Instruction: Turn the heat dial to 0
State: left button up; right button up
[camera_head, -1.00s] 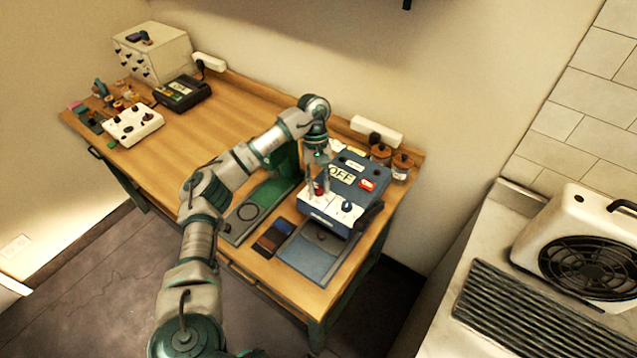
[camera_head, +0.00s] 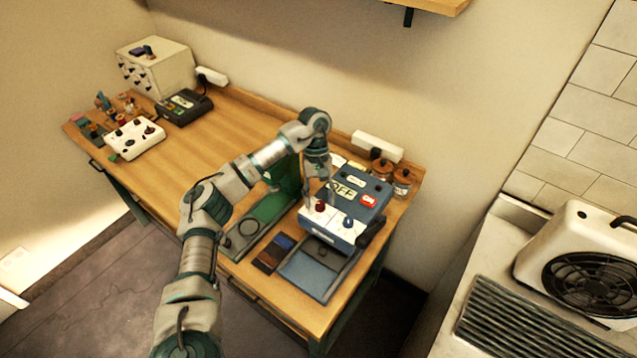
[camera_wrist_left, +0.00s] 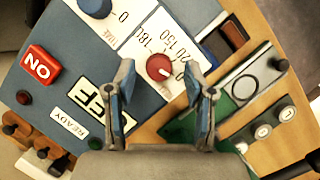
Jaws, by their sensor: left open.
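A blue heat press control box (camera_head: 357,197) stands on the wooden bench. On its white front panel is a red dial (camera_head: 320,205), also in the left wrist view (camera_wrist_left: 159,67), with 180 and 150 printed beside it. A blue dial (camera_head: 348,222) sits to its right, with a 0 printed near it in the wrist view. The display (camera_head: 343,190) reads OFF. My left gripper (camera_head: 319,200) is open over the red dial. In the wrist view its fingertips (camera_wrist_left: 160,72) are on either side of the dial; I cannot tell whether they touch it.
A red ON switch (camera_head: 368,201) is on the box top. A blue tray-like plate (camera_head: 308,273) lies in front. Brown jars (camera_head: 402,181) and a power strip (camera_head: 378,146) are behind. A white control box (camera_head: 136,139) is far left. The bench middle is clear.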

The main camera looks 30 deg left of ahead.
pick_arm(q)
jog(key=v, duration=1.1)
jog(key=shift+w, duration=0.2)
jog(key=shift+a+r, duration=0.1)
jog(key=shift+r, duration=0.05)
